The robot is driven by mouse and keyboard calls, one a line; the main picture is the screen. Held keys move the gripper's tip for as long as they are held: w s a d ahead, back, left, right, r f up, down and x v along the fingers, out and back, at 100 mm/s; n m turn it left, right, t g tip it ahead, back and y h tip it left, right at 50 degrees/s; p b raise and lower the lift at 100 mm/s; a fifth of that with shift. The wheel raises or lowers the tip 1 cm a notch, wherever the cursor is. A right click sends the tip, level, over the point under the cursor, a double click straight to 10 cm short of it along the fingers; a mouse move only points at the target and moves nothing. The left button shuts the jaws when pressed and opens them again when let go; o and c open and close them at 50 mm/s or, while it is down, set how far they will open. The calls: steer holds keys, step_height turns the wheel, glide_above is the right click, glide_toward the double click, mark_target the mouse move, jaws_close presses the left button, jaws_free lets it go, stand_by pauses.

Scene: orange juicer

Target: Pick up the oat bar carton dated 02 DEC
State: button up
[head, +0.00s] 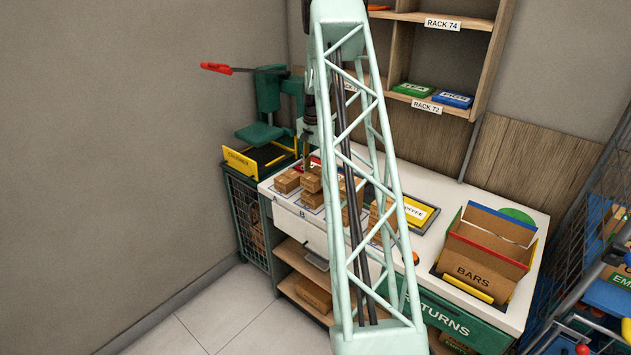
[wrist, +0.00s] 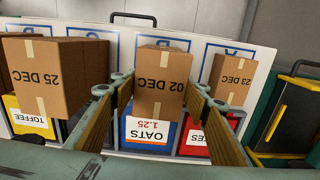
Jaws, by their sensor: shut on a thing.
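The carton dated 02 DEC (wrist: 162,92) is a brown box with tape, in the middle of the wrist view. My gripper (wrist: 159,76) has one finger along each side of it and is shut on it. A carton dated 25 DEC (wrist: 45,77) is at the left and one dated 23 DEC (wrist: 232,80) at the right. In the head view my gripper (head: 308,158) is down by the small cartons (head: 311,184) on the white counter; their dates are unreadable there.
A green press with a red handle (head: 216,68) stands left of the counter. A BARS box (head: 483,272) stands at the right end. A yellow-edged sign (head: 416,213) lies between. My arm hides part of the counter. Racks (head: 440,60) hang behind.

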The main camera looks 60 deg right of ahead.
mark_target(315, 173)
steer(key=shift+r, duration=3.55)
steer(key=shift+a+f+b, duration=0.1)
steer(key=shift+b, duration=0.2)
